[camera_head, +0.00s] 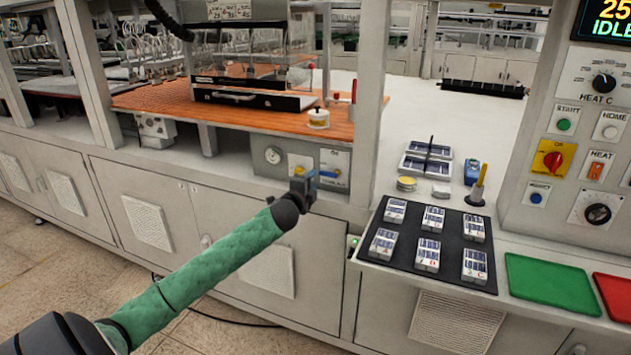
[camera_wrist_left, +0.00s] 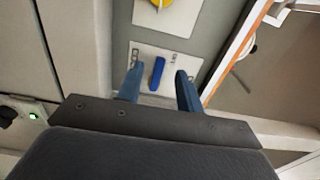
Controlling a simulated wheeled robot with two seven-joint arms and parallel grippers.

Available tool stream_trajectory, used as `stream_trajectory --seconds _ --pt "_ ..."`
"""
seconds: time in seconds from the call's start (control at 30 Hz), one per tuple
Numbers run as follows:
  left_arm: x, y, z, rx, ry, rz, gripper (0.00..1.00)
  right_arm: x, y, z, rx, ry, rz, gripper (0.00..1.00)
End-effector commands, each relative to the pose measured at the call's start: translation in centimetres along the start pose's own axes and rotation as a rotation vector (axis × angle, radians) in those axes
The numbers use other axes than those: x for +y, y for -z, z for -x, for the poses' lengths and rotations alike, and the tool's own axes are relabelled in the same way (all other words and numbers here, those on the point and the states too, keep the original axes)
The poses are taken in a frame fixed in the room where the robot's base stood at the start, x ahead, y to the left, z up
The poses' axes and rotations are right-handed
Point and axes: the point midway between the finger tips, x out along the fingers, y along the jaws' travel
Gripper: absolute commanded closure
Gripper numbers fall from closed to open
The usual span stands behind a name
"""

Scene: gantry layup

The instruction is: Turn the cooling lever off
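The cooling lever is a small blue handle (camera_wrist_left: 157,72) on a pale plate (camera_wrist_left: 150,55), seen in the left wrist view; its long axis is nearly upright in that picture. In the head view the blue handle (camera_head: 329,174) shows on the bench's front panel, just right of my gripper. My left gripper (camera_head: 306,182) is at this panel. In the left wrist view its two blue fingers (camera_wrist_left: 158,78) are apart, one on each side of the handle, with a visible gap on both sides. My right gripper is not in view.
A yellow knob (camera_wrist_left: 157,3) on its own plate is close to the blue handle. A round gauge (camera_head: 273,155) is on the same panel, to the left. A frame post (camera_head: 356,100) rises beside the panel. A dark mat with several small packs (camera_head: 427,243) lies to the right.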

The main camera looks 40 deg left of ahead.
Motion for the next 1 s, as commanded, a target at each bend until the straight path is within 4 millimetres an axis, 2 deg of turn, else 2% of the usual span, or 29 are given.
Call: stream_trajectory --seconds 0.1,0.3,1.0 --pt "0.2 0.0 1.4 0.001 -0.001 -0.001 0.64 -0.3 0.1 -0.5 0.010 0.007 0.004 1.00" --pt "0.1 0.0 2.6 0.000 -0.001 0.000 0.64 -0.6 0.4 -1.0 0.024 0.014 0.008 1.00" --pt "0.0 0.0 2.8 0.000 0.000 0.017 0.64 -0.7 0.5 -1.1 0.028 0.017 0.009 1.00"
